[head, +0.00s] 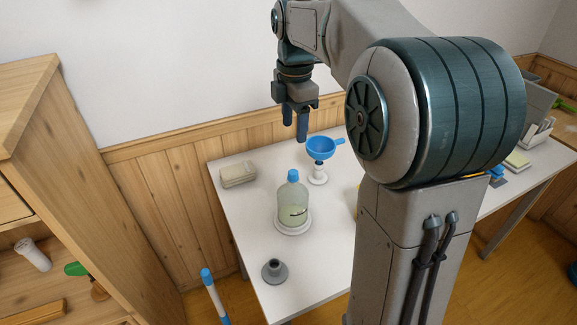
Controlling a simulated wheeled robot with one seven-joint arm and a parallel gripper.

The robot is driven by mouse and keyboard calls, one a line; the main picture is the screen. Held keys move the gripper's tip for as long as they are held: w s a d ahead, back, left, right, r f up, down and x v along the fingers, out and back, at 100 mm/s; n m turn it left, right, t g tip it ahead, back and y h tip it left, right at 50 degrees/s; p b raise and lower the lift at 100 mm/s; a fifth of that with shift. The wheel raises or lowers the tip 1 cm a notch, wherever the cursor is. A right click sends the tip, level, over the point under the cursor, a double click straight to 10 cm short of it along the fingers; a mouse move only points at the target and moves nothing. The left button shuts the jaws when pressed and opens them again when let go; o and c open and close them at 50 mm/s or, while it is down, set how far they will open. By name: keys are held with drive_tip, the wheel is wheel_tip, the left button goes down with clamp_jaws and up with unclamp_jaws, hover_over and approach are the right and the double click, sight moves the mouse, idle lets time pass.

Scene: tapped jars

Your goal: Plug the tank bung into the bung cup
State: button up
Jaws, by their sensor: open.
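A clear tank (291,207) stands upright on a white round base on the table. A blue bung-like piece (293,175) sits at the top of its neck and appears to be the tank bung. A small grey flanged cup (274,270) stands near the table's front left edge and looks like the bung cup; whether it is empty is too small to tell. My gripper (295,131) is open, pointing down, high above the back of the table. It appears empty and apart from the tank and the cup.
A blue funnel (322,149) stands on a white holder behind the tank, near my gripper in the picture. A beige block (238,174) lies at the back left. My arm hides the table's middle. Wooden shelves (60,190) stand left; a blue-and-white stick (214,296) stands beside the table.

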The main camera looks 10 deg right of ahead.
sight(294, 172)
wheel_tip(294, 172, down, 14)
drive_tip(key=shift+r, duration=0.25)
idle(0.3)
clamp_jaws()
drive_tip(key=shift+r, duration=0.35)
idle(0.5)
drive_tip(key=shift+r+p, duration=0.95)
drive_tip(key=shift+r, duration=0.05)
drive_tip(key=shift+r, duration=0.1)
wheel_tip(294, 172, up, 6)
drive_tip(key=p, duration=0.5)
drive_tip(key=shift+r, duration=0.1)
